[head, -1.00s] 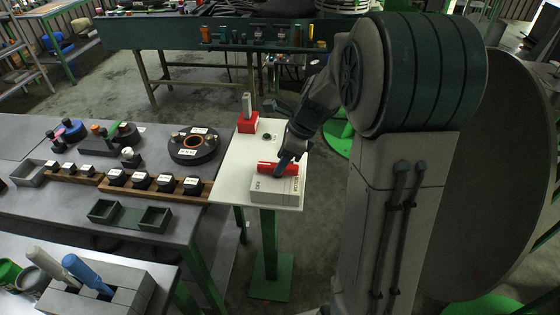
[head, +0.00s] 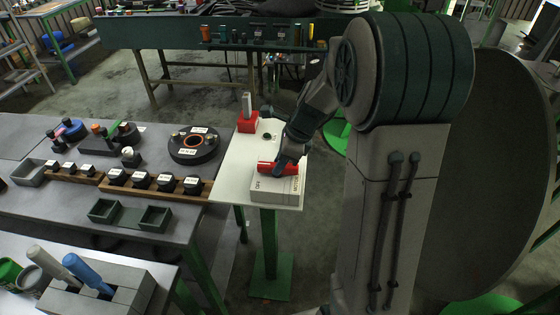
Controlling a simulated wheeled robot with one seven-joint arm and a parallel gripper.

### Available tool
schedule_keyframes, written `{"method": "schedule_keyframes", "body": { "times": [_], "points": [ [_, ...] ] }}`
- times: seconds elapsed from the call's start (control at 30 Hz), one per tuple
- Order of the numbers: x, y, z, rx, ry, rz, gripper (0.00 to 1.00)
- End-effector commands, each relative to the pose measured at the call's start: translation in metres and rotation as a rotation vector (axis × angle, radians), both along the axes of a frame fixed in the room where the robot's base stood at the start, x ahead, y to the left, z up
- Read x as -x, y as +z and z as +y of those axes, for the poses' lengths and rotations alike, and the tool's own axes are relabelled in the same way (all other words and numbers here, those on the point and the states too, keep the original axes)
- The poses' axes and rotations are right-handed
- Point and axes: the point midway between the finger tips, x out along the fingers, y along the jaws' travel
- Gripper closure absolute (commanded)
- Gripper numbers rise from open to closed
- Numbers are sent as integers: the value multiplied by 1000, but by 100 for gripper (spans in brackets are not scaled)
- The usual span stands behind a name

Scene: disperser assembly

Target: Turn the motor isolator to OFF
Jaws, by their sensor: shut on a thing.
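The motor isolator is a pale grey box (head: 275,190) with small dark lettering, on the white top of a small green-legged stand. Its red handle (head: 265,168) lies across the top of the box, pointing left and right. My gripper (head: 284,168) reaches down from the upper right and is shut on the red handle. The gripper hides part of the handle and the box's upper back. The lettering on the box is too small to read, so I cannot tell which position the handle is at.
A red block with a grey upright lever (head: 247,122) and a small dark knob (head: 267,136) sit farther back on the white stand top (head: 235,170). To the left, a grey table (head: 60,215) holds a black ring (head: 194,148), labelled black blocks and dark green trays (head: 153,218).

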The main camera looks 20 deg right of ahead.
Motion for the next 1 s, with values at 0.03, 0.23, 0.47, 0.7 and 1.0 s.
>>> {"method": "schedule_keyframes", "body": {
  "times": [0.03,0.23,0.47,0.7,1.0],
  "points": [
    [-1,1,0,0,15,-1,99],
    [-2,1,-1,0,131,0,99],
    [-3,2,-1,0,335,1,99],
    [-5,2,-1,0,564,-1,99],
    [-6,2,0,0,849,-1,99]
  ]
}}
